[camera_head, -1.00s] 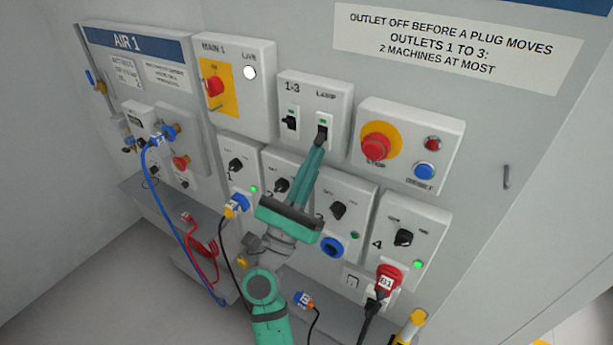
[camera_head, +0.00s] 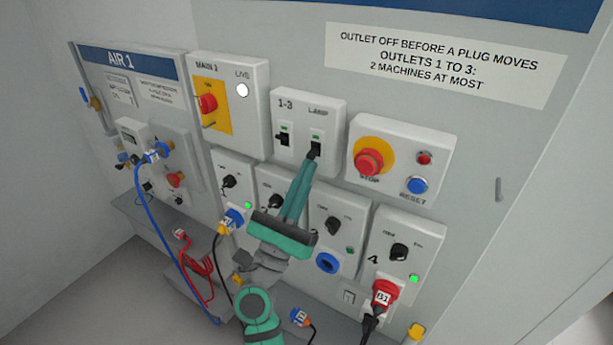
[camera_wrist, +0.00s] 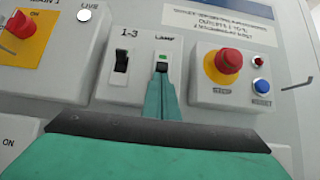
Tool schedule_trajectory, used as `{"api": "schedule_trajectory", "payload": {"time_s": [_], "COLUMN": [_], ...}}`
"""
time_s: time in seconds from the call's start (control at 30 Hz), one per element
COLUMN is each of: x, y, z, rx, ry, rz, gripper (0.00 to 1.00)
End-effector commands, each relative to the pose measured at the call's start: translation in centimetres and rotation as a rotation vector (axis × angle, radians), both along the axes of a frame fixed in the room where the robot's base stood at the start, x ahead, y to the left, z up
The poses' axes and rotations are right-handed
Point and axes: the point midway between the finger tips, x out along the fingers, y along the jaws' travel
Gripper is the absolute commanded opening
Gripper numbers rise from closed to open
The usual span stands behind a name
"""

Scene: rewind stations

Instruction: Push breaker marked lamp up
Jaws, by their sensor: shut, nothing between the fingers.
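The breaker marked LAMP (camera_head: 316,143) is the right one of two on a white box, below its printed label. A green mark shows at its top. In the wrist view, the LAMP breaker (camera_wrist: 162,66) shows its dark lever just above my fingertips. My gripper (camera_head: 311,158) is shut, its teal fingers reaching up to the lower part of this breaker. In the wrist view, my gripper (camera_wrist: 162,78) covers the breaker's lower end. Fingertips and lever look touching or nearly so; I cannot tell which.
The 1-3 breaker (camera_head: 284,138) sits close on the left. A box with a red stop button (camera_head: 369,162) and blue reset button (camera_head: 417,185) is on the right. The red main switch (camera_head: 208,103) is farther left. Outlet boxes with knobs (camera_head: 333,223) lie below.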

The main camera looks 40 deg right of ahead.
Motion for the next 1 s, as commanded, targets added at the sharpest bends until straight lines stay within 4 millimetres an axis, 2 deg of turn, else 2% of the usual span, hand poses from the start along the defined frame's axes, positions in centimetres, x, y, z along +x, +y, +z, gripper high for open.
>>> {"api": "schedule_trajectory", "payload": {"time_s": [0.57, 0.83, 1.0], "x": [-0.6, -0.6, -1.1], "y": [1.5, 1.6, 2.9], "z": [3.0, 3.0, 3.1], "rx": [-0.001, -0.001, -0.002], "ry": [-0.002, 0.0, -0.001], "rz": [0.001, 0.0, 0.0], "gripper": [0.0, 0.0, 0.0]}}
